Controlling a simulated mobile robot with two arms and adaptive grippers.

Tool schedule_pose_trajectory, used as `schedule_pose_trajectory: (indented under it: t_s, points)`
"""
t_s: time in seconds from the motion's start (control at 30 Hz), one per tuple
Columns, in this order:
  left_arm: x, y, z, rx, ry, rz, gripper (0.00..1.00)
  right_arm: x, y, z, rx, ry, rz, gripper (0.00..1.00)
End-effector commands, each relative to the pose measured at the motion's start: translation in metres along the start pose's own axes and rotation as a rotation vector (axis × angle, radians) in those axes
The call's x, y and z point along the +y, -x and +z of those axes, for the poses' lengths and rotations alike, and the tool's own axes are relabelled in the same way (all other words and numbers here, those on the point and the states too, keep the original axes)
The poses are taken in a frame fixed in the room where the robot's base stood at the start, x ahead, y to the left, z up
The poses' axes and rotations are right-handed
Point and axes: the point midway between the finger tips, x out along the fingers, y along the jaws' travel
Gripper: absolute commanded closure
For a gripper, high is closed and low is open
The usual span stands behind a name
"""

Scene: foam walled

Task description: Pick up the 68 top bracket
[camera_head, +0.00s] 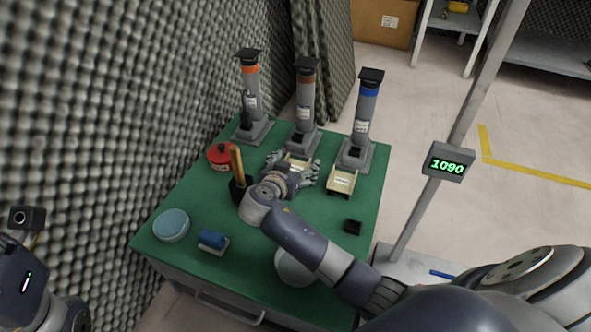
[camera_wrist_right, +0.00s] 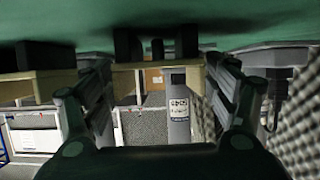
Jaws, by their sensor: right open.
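My right gripper (camera_head: 293,174) is open over the table, its fingers spread to either side of a cream, box-like piece (camera_head: 298,161) with a white label. In the wrist view, which looks upside down, this piece (camera_wrist_right: 155,66) shows between the open fingers (camera_wrist_right: 157,82), with dark blocks on it. I cannot tell whether the fingers touch it. A second cream labelled piece (camera_head: 342,182) stands just right of the gripper; I cannot read either label, so I cannot tell which is the 68 top bracket. My left gripper is out of view.
The green table (camera_head: 200,192) bears three grey columns, with orange (camera_head: 250,90), brown (camera_head: 305,100) and blue (camera_head: 366,110) bands. A red tin (camera_head: 221,156), a black holder (camera_head: 239,191), a teal-lidded bowl (camera_head: 171,225) and a blue block (camera_head: 212,239) stand left. A display post (camera_head: 447,162) is right.

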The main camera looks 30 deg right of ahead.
Motion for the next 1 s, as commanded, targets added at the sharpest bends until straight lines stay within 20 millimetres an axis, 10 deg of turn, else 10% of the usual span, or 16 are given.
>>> schedule_pose_trajectory:
  t_s: [0.3,1.0]
  points:
    - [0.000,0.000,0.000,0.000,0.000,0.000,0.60,0.000,0.000,0.000,0.000,0.000,0.000,0.71]
    - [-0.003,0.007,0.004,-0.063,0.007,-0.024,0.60,-0.001,0.017,-0.038,0.001,-0.004,-0.002,0.71]
